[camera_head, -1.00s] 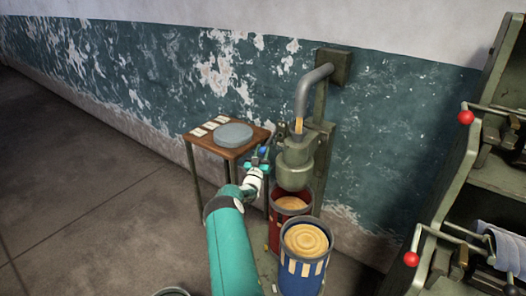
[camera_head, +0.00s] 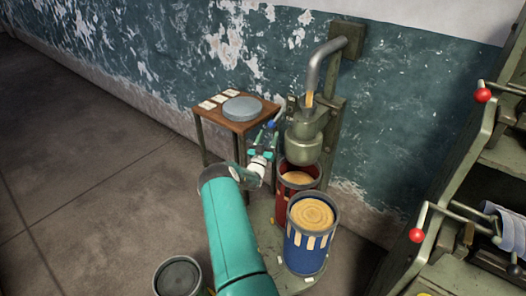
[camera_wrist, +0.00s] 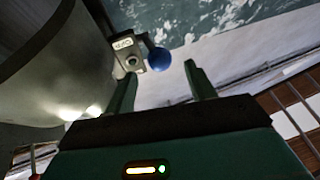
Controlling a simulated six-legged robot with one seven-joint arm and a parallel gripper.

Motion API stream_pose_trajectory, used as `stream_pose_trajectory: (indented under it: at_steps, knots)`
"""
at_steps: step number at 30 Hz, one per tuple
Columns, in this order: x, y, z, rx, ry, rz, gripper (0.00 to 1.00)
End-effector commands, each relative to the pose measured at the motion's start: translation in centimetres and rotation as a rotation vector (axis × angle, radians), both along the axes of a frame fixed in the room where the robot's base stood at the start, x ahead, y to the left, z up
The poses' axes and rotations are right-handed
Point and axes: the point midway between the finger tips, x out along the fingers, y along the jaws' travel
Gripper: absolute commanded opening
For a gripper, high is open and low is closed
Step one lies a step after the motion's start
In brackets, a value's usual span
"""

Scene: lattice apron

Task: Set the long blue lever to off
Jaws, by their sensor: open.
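The lever shows as a round blue knob (camera_wrist: 159,61) in the wrist view, beside a small metal plate (camera_wrist: 128,52) with a label I cannot read clearly. In the head view the blue knob (camera_head: 271,125) is small, at the left of the green-grey dispenser (camera_head: 304,140). Most of its shaft is hidden or too small to tell. My gripper (camera_wrist: 161,72) is open and empty. Its two fingers point toward the knob, which appears beyond and between their tips; I cannot tell if they touch. In the head view my gripper (camera_head: 264,148) is just below the knob.
A red drum (camera_head: 288,203) stands under the dispenser, with a blue-striped drum (camera_head: 304,254) in front. A small wooden table (camera_head: 237,125) with a grey disc (camera_head: 242,108) stands behind. An empty bucket (camera_head: 178,277) is at the lower left. Red-knobbed racks (camera_head: 455,215) fill the right.

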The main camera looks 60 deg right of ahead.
Motion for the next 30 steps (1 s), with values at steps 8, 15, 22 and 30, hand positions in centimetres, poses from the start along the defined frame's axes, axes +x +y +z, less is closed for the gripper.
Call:
stream_pose_trajectory:
  at_steps: [8, 15, 22, 30]
  knots:
    - [-0.7, 5.0, -2.6, 0.002, 0.0, 0.001, 0.55]
    - [-1.0, 6.5, -3.4, 0.001, -0.001, 0.0, 0.55]
    - [-1.0, 6.5, -3.4, 0.001, -0.001, 0.0, 0.55]
    - [-1.0, 6.5, -3.4, 0.001, -0.001, 0.0, 0.55]
